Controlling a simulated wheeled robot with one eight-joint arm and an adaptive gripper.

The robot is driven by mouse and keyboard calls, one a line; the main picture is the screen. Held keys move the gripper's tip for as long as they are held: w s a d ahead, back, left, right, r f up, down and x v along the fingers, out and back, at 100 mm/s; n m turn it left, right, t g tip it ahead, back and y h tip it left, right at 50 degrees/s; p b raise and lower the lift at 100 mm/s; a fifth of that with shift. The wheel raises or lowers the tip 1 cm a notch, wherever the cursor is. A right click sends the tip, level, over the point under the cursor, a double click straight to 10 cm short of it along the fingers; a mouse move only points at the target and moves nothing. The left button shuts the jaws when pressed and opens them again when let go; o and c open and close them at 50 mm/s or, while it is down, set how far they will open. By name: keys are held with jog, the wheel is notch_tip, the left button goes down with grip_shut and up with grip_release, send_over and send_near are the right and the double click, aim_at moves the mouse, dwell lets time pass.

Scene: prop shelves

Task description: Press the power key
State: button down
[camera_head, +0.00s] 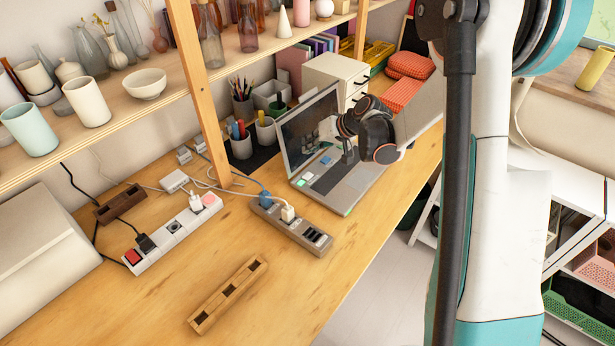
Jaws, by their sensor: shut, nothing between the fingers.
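An open grey laptop (345,193) stands on the wooden desk, its dark screen (300,125) tilted back toward the shelf. Its keyboard is partly covered by my gripper, and I cannot make out a power key on it. A pale green-and-white square (307,177) and a blue square (326,160) show on the laptop. My gripper (347,150) is shut and empty, in front of the screen and over the far right part of the laptop. I cannot tell whether its fingertips touch the laptop.
A white power strip (172,232) with a red switch (132,257), a grey strip (290,230) and a wooden holder (228,294) lie left of the laptop. A shelf post (200,90), pen cups (242,105) and small drawers (335,75) stand behind.

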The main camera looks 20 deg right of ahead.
aim_at(310, 174)
jog(key=shift+f+b, duration=2.6)
jog(key=shift+f, duration=1.4)
jog(key=shift+f+b, duration=0.4)
jog(key=shift+f+b, duration=0.35)
jog(key=shift+f, duration=0.05)
jog(key=shift+r, duration=0.1)
jog(key=shift+r+p, duration=0.45)
jog(key=shift+r, duration=0.3)
jog(key=shift+r+p, duration=1.5)
jog(key=shift+r, duration=1)
